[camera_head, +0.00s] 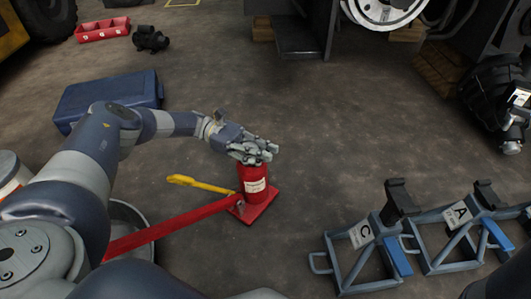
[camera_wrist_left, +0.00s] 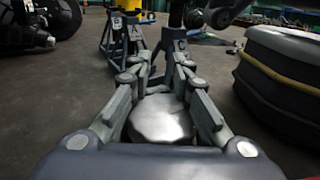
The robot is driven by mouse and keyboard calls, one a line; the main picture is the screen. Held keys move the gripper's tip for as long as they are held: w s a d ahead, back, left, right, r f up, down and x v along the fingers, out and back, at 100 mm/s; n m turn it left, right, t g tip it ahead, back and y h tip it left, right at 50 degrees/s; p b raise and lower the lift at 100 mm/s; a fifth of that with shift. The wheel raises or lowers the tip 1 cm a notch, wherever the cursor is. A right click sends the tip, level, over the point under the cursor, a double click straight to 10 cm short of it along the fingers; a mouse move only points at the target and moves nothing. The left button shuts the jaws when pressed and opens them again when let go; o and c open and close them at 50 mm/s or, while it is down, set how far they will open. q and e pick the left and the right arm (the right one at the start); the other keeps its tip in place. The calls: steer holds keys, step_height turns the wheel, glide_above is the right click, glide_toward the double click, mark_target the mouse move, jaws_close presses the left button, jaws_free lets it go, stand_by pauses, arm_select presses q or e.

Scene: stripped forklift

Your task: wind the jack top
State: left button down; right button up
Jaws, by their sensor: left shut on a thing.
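The red bottle jack (camera_head: 256,184) stands upright on a red base plate (camera_head: 262,212) on the floor, with a pale label on its body. My left gripper (camera_head: 253,152) comes in from the left over the top of the jack and hides most of it. In the left wrist view the jack top (camera_wrist_left: 162,121) is a round, pale metal disc between the two fingers. My left gripper (camera_wrist_left: 161,62) is shut around this disc.
A long red handle (camera_head: 170,227) runs from the jack to the lower left, beside a yellow bar (camera_head: 200,184). Blue-grey stands C (camera_head: 362,252) and A (camera_head: 462,232) are at the right. A blue case (camera_head: 82,103) lies behind my left arm. Floor beyond the jack is clear.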

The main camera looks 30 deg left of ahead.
arm_select(q)
steer(key=shift+s+r+m+g, duration=0.15)
steer(key=shift+m+g, duration=0.25)
steer(key=shift+g, duration=0.25)
steer(key=shift+s+r+m+g, duration=0.1)
steer(key=shift+m+g, duration=0.3)
steer(key=shift+g, duration=0.25)
steer(key=shift+s+a+g, duration=0.1)
steer(key=shift+g, duration=0.2)
steer(key=c, duration=1.4)
jaws_free()
steer(key=shift+s, duration=0.1)
steer(key=shift+o, duration=0.2)
step_height(320, 180, up, 10)
